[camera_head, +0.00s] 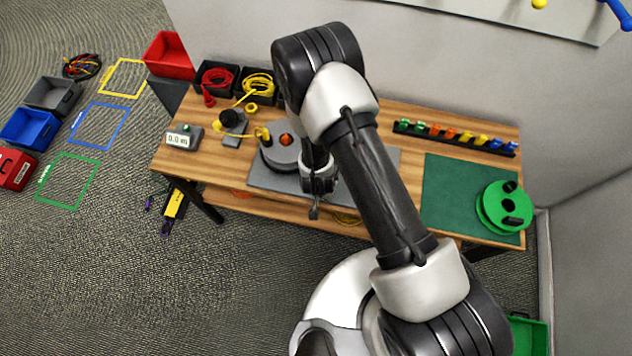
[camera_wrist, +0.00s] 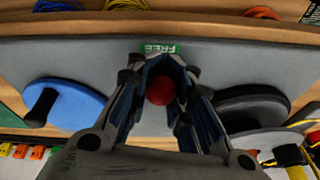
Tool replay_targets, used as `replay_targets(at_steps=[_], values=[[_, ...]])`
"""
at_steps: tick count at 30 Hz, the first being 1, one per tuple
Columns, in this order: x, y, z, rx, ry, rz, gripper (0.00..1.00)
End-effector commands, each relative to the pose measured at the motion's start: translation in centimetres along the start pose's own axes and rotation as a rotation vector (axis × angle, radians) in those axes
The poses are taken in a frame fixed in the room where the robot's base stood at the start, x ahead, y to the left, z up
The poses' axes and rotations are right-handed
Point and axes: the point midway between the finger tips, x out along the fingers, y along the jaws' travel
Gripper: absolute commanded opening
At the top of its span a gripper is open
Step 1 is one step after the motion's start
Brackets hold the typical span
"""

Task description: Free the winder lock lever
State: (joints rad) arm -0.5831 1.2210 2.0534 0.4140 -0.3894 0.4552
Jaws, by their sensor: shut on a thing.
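My gripper (camera_wrist: 160,78) is shut on a red ball knob (camera_wrist: 160,91), which shows between its fingers in the wrist view. The knob appears to be the lock lever's; its shaft and pivot are hidden. A green label reading FREE (camera_wrist: 160,48) lies on the grey winder board (camera_wrist: 60,58), just beyond the fingertips. A blue disc (camera_wrist: 75,112) with a black handle is left of the gripper, and a dark disc (camera_wrist: 250,102) is right. In the head view my gripper (camera_head: 315,211) is low over the board's front edge (camera_head: 270,181); the knob is hidden.
A grey reel (camera_head: 276,157) with an orange knob sits on the board's left. A yellow cable (camera_head: 243,133) runs near it. The green mat (camera_head: 447,190) with a green reel (camera_head: 488,211) is at right. Cable bins (camera_head: 217,78) and a plug rack (camera_head: 455,137) line the bench's back.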

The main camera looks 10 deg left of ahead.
Motion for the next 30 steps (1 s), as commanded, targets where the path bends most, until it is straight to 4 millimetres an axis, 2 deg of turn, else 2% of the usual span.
replay_targets(at_steps=[1, 6, 17, 18, 30], values=[[0.43, -0.5, 0.31, -0.014, 0.034, -0.015, 0.0], [0.3, -0.47, 0.43, -0.012, 0.109, -0.032, 0.0], [0.06, -0.43, 0.24, -0.009, 0.126, -0.036, 0.0], [0.05, -0.42, 0.24, -0.009, 0.126, -0.036, 0.18], [0.1, -0.21, 0.36, -0.007, 0.121, -0.031, 0.42]])
